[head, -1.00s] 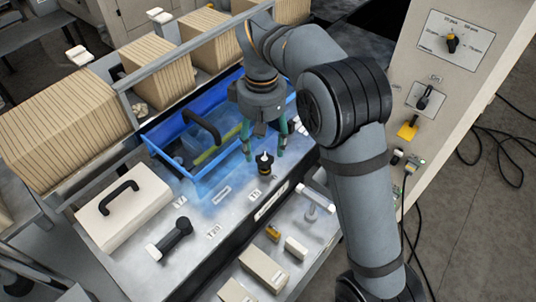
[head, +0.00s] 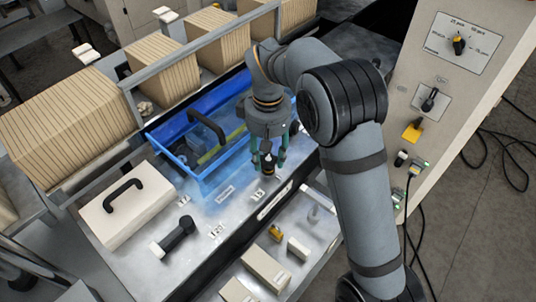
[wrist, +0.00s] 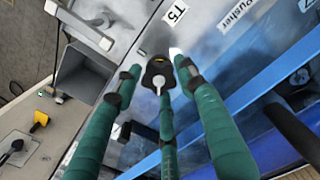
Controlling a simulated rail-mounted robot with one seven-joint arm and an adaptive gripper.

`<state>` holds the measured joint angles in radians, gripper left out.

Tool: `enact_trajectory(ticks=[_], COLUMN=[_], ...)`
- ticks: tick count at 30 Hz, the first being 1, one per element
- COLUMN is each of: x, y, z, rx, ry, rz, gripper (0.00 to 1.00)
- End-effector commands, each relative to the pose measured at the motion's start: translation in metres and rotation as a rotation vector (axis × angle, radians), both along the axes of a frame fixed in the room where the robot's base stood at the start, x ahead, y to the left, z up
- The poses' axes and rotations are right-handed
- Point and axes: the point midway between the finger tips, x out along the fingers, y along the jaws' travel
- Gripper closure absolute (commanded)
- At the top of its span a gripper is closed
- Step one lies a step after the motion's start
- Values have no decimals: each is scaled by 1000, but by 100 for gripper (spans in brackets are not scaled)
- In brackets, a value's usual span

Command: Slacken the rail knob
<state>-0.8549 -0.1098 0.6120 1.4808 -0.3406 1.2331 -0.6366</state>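A black knob (head: 268,165) with a pale pointer stands on the metal deck beside the blue tray. It also shows in the wrist view (wrist: 158,76), near the T5 label. My gripper (head: 268,158) points down over this knob, its green fingers around it. In the wrist view my gripper (wrist: 157,70) has fingertips on both sides of the knob with gaps visible, so it looks open and not closed on it. The third finger partly hides the knob's near side. Whether any finger touches the knob cannot be told.
The blue tray (head: 180,152) with a black handle lies close left of my gripper. A white lidded box (head: 122,212) and a black lever (head: 178,236) are further left. The control cabinet (head: 414,85) stands at the right. A pale-handled fitting (head: 318,210) sits below the deck edge.

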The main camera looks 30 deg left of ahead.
Motion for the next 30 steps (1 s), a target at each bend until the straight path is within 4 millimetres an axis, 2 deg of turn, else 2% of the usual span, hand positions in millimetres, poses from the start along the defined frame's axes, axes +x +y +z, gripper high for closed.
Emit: enact_trajectory(ticks=[14, 17, 24, 30], x=[0, 0, 0, 0], y=[-1, -1, -1, -1], z=[0, -1, -1, 0], rx=[-1, -2, -2, -3], ry=[0, 1, 2, 2], rz=[-1, -17, -187, -203], gripper=[89, 90, 90, 90])
